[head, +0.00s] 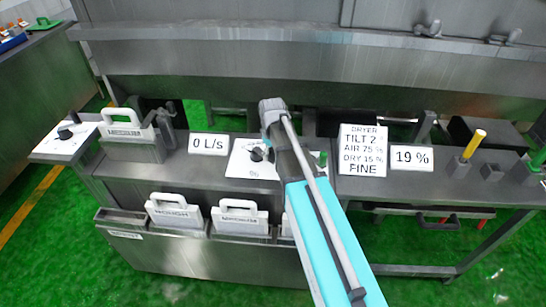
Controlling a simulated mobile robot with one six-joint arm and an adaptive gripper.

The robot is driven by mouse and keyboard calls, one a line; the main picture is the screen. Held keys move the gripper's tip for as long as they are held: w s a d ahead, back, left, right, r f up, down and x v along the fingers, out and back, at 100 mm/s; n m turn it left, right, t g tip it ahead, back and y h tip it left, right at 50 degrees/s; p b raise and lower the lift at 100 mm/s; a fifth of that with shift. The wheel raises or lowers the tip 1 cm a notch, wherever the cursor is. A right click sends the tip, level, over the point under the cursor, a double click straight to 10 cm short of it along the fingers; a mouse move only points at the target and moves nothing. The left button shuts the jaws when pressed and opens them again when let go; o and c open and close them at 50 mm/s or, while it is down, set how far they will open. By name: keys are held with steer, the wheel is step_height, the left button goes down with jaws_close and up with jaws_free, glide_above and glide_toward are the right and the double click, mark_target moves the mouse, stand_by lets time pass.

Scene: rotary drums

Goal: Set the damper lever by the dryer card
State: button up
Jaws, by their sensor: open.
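The dryer card (363,163) stands on the bench right of centre; it reads DRYER, TILT 2, an AIR percentage in blurred digits, DRY 15 %, FINE. Left of my arm a white scale plate (240,164) marked % carries a black knob or lever end (257,154); my arm covers its right part. A green-tipped handle (322,158) shows just right of my arm. I cannot tell for certain which is the damper lever. My grey and cyan arm reaches up from the bottom right over the bench; my gripper's fingers do not show.
A display (208,144) reads 0 L/s, another (411,158) 19 %. A yellow-topped lever (474,143) stands right. A second white plate with a black knob (65,133) is left. White-handled screens (174,211) stand in a front trough (195,255). A large steel housing (230,60) spans the back.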

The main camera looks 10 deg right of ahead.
steer(key=shift+f, duration=0.1)
stand_by(0.3)
jaws_close()
